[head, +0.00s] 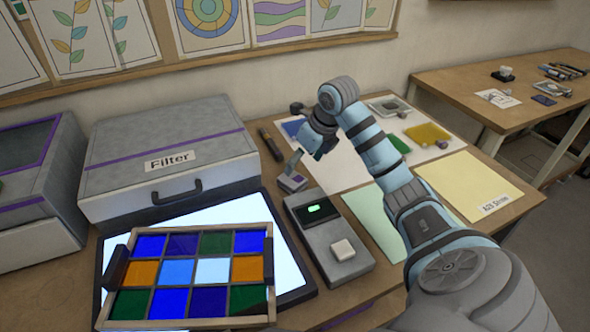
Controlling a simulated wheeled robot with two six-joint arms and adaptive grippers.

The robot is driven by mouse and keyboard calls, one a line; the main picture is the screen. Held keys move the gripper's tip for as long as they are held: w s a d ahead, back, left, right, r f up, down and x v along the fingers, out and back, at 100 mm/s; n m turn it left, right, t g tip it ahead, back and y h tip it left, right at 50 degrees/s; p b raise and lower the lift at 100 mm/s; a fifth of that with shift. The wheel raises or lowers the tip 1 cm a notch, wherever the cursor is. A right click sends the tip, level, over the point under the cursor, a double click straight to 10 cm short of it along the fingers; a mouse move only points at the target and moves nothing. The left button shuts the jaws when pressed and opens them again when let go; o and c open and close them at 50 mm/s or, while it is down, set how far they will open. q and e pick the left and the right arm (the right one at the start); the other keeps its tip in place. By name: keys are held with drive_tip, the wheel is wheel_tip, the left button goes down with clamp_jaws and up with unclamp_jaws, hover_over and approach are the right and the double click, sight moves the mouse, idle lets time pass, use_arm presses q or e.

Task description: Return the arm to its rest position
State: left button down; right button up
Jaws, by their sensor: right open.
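My right arm reaches in from the lower right and bends over the middle of the table. Its gripper (310,144) is small and dark in this view, pointing down above the pale sheet's left edge. It is open, and I see nothing held in it. A small grey device with a purple mark (292,181) sits just below it; whether they touch is unclear. My left gripper is not in view.
A wooden-framed tray of coloured glass squares (210,323) lies over a lit panel (287,268). Behind is a grey Filter case (170,140). A grey meter (330,240) with a white block stands right of the panel. Coloured glass pieces (428,134) lie beyond my arm.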

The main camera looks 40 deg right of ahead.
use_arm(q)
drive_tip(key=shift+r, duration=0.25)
use_arm(e)
drive_tip(key=v, duration=0.3)
drive_tip(key=shift+s+r, duration=0.15)
drive_tip(key=shift+r, duration=0.15)
